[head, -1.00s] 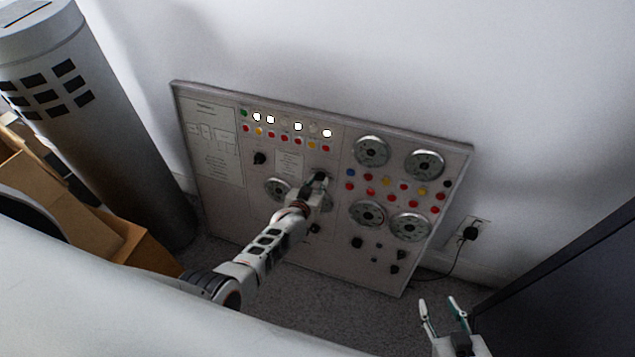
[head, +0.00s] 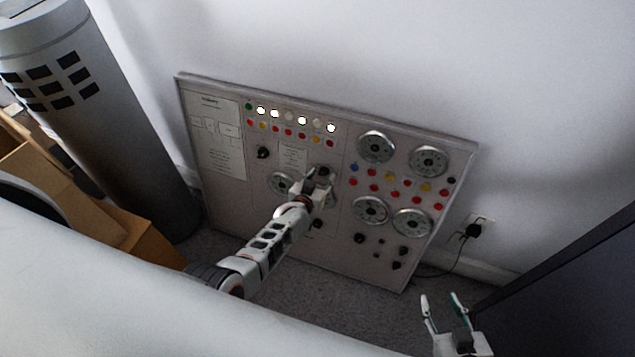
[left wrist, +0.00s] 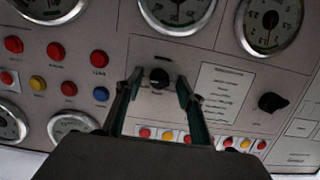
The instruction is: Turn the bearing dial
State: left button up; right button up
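A grey control panel (head: 330,255) leans against the wall, carrying round gauges, knobs and lamps. My left gripper (head: 319,180) is in front of its middle, at a black knob (head: 324,171). In the left wrist view, that black knob (left wrist: 160,77) sits between the two spread fingers of my left gripper (left wrist: 159,84), with a gap on each side. Its label is too small to read, so I cannot tell whether it is the bearing dial. Another black knob (head: 263,152) is further left, also in the wrist view (left wrist: 272,102). My right gripper (head: 441,299) is open and empty.
Red, yellow and blue buttons (head: 399,186) and gauges (head: 376,147) surround the knob. A wall outlet with a black plug (head: 473,230) is right of the panel. A grey cylinder (head: 100,130) and cardboard boxes (head: 140,245) stand left. A dark cabinet (head: 570,285) is at right.

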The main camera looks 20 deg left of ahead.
pick_arm(q)
jog(key=v, duration=1.2)
dwell(0.5)
jog(key=s+r+m+g+h, duration=0.2)
jog(key=s+m, duration=0.1)
jog(key=s, duration=1.8)
jog(key=shift+r+m+g, duration=0.15)
jog(key=shift+m+g, duration=0.15)
jog(key=shift+m, duration=0.1)
jog(key=shift+c, duration=0.3)
